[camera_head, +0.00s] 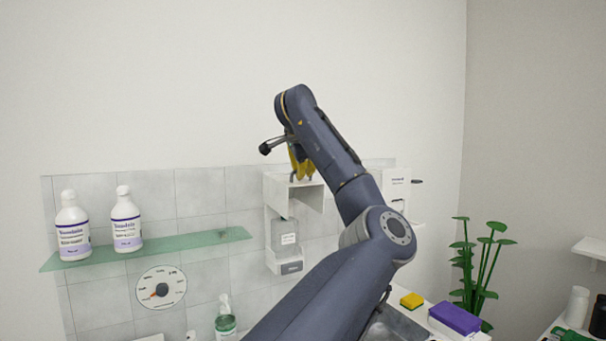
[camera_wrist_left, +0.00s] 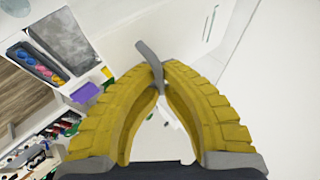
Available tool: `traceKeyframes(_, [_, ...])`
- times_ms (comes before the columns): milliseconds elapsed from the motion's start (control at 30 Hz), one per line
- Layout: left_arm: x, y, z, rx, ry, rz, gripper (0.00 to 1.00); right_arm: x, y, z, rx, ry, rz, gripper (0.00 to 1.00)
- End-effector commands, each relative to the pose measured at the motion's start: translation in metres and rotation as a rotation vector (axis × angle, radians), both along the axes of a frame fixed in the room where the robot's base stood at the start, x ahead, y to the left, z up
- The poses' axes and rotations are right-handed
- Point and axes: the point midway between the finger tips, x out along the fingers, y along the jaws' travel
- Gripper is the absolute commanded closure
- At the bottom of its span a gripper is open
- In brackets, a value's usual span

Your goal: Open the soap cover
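A white wall-mounted soap dispenser (camera_head: 270,225) hangs on the tiles in the head view. Its white cover (camera_head: 309,198) stands out from the upper part, and a grey bottle (camera_head: 284,238) shows inside below it. My left gripper (camera_head: 301,173), with yellow fingers, points down at the top of the dispenser. In the left wrist view, its fingertips (camera_wrist_left: 160,66) close together on a grey curved lever (camera_wrist_left: 147,55). My arm hides part of the dispenser's right side. My right gripper is out of view.
A second white dispenser (camera_head: 396,184) is partly behind my arm. A yellow sponge (camera_head: 411,300), purple box (camera_head: 455,318) and plant (camera_head: 480,265) stand at lower right. The wall above is clear.

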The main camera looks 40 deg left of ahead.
Motion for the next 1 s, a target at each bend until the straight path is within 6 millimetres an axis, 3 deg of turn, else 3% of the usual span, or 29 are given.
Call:
traceKeyframes(167, [0.000, 0.002, -0.002, -0.002, 0.002, 0.003, 1.00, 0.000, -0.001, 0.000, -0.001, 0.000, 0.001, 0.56])
traceKeyframes(433, [0.000, 0.001, -0.001, -0.001, 0.002, 0.002, 0.69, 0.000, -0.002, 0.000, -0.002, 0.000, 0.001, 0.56])
traceKeyframes(767, [-0.002, -0.001, 0.002, -0.001, 0.000, 0.001, 0.69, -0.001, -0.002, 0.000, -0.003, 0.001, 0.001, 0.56])
traceKeyframes(1000, [-0.018, -0.015, 0.026, 0.001, -0.003, 0.000, 0.69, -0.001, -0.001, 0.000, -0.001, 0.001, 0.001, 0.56])
